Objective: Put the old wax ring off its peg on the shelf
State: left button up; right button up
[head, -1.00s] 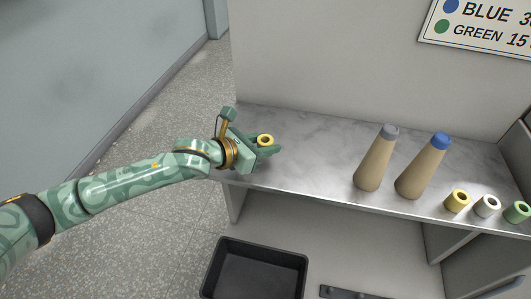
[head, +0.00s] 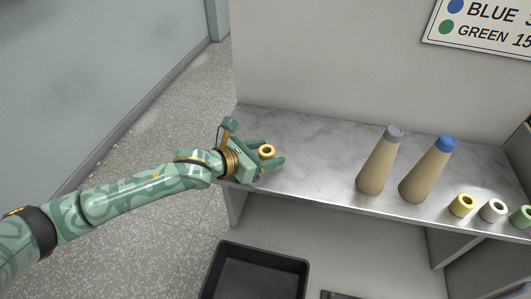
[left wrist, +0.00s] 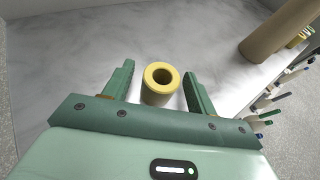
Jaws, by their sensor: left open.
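A yellow wax ring (head: 267,151) stands upright at the left end of the grey marbled shelf (head: 318,152). It also shows in the left wrist view (left wrist: 160,81), hole facing up, apparently resting on the shelf. My left gripper (head: 272,153) is open around it. No peg shows under this ring. My right gripper is not in view.
Two tan cones, one grey-tipped (head: 378,165) and one blue-tipped (head: 427,172), stand mid-shelf. Yellow (head: 461,206), white (head: 492,211) and green (head: 522,217) rings line the front edge at right. A black bin (head: 256,275) sits below. The shelf between ring and cones is clear.

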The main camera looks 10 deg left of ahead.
pick_arm(q)
jog(key=p+v, duration=0.3)
jog(key=v, duration=0.7)
jog(key=shift+s+a+r, duration=0.1)
jog(key=shift+s+a, duration=0.15)
jog(key=shift+s+a+r, duration=0.2)
jog(key=shift+s+a, duration=0.1)
jog(key=shift+s, duration=0.1)
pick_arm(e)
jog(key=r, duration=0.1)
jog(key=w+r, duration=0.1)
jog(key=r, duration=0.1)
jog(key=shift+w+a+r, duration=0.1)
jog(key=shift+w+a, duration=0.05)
